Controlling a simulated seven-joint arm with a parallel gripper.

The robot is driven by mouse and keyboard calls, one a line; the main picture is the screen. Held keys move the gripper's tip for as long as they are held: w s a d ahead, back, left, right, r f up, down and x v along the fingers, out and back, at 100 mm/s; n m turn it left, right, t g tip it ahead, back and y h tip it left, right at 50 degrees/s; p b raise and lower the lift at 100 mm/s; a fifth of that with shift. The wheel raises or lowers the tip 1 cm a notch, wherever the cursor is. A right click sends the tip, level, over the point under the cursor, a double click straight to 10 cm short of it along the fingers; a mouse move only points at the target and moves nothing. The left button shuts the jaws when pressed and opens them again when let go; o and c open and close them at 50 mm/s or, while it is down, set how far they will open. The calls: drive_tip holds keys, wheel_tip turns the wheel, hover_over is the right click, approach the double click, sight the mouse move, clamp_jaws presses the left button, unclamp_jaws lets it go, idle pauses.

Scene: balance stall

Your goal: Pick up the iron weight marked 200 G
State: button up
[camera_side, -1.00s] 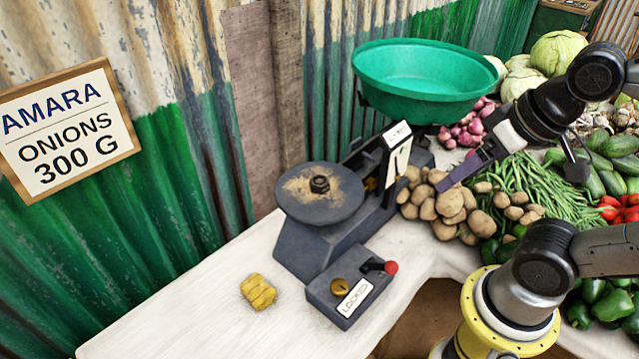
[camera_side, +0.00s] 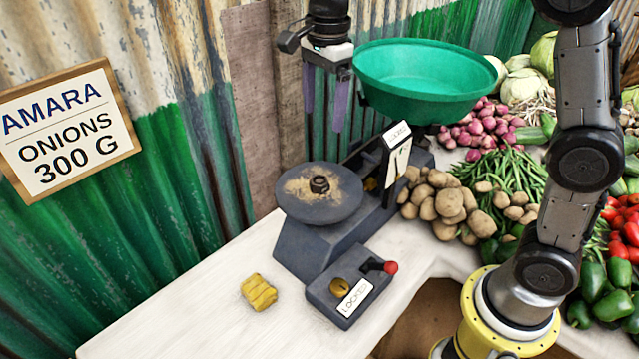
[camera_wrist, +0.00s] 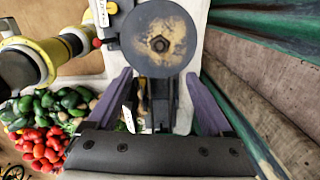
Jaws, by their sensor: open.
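A small dark hexagonal piece (camera_side: 319,184) sits at the middle of the scale's round dark plate (camera_side: 292,206); it also shows in the wrist view (camera_wrist: 160,44). I cannot read any 200 G mark on it, and cannot tell whether it is a loose weight or part of the plate. My gripper (camera_side: 325,108) hangs with its fingers pointing down, above the scale and left of the green pan. It is open and empty; its purple fingers also show in the wrist view (camera_wrist: 158,76), with the plate beyond them.
The green pan (camera_side: 430,75) stands high on the scale's far side. A box marked LOCKED with a red-tipped lever (camera_side: 390,267) and a yellow block (camera_side: 259,292) are on the white table (camera_side: 200,320). Potatoes (camera_side: 450,205) and other vegetables lie right. A corrugated wall stands behind.

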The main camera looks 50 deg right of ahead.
hover_over(319, 180)
drive_tip(key=shift+g, duration=0.3)
drive_tip(key=f, duration=0.9)
drive_tip(key=shift+s+a+f, duration=0.2)
drive_tip(key=shift+f, duration=0.05)
drive_tip(key=shift+w+d+f, duration=0.1)
drive_tip(key=shift+f, duration=1.55)
drive_tip(key=shift+w+d+f, duration=0.1)
drive_tip(key=shift+f, duration=1.5)
drive_tip(key=shift+c, duration=0.3)
clamp_jaws()
